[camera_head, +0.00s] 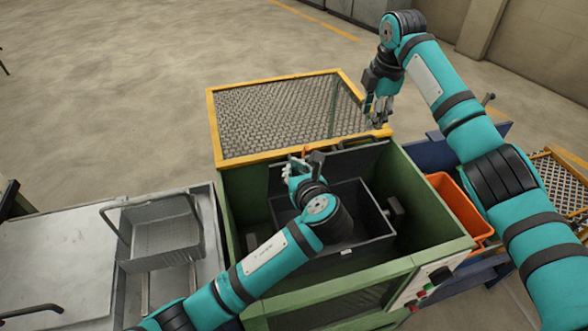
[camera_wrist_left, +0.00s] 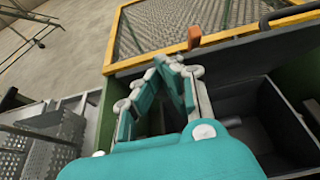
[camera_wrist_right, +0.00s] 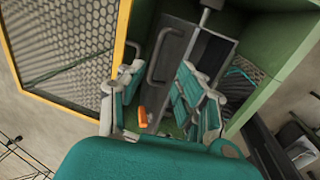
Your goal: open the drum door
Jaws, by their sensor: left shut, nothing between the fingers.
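A green open-topped machine box (camera_head: 270,300) stands in the middle of the head view. A dark panel with a bar handle (camera_wrist_right: 165,55) shows in the right wrist view; I cannot tell whether this panel is the drum door. A dark open bin (camera_head: 375,212) is inside the box. My left gripper (camera_head: 295,165) is over the box, its fingertips together and empty in the left wrist view (camera_wrist_left: 172,62). My right gripper (camera_head: 379,112) is at the box's far right corner. Its fingers are spread around empty space in the right wrist view (camera_wrist_right: 158,75), with the handle beyond them.
A yellow-framed mesh guard (camera_head: 290,110) is at the back of the box. A small orange piece (camera_wrist_left: 194,36) is at its frame. A perforated metal basket (camera_head: 165,235) sits on the left bench. An orange crate (camera_head: 455,208) is at the right.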

